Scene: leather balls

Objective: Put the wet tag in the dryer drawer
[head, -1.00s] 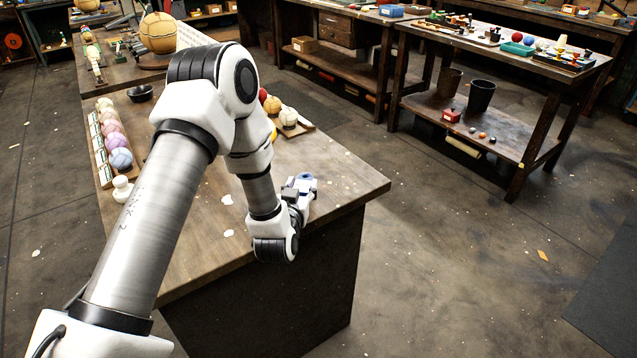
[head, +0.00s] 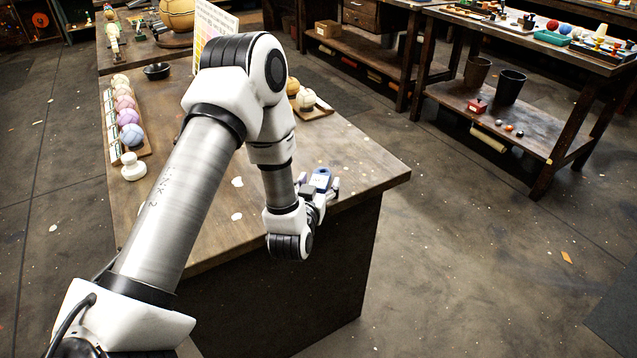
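My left gripper (head: 320,188) is low over the near right part of the wooden table (head: 355,160), close to its front edge. A small blue piece with a pale spot, perhaps the tag (head: 321,177), shows at its fingertips. I cannot tell whether the fingers are closed on it or only around it. My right gripper is not in view. I cannot make out a dryer drawer for certain; a wooden drawer unit (head: 361,17) stands under the back bench.
A rack of coloured balls (head: 131,134) and a white knobbed piece (head: 132,167) line the table's left side. A dark bowl (head: 157,71) and a small board with pale balls (head: 306,98) stand further back.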

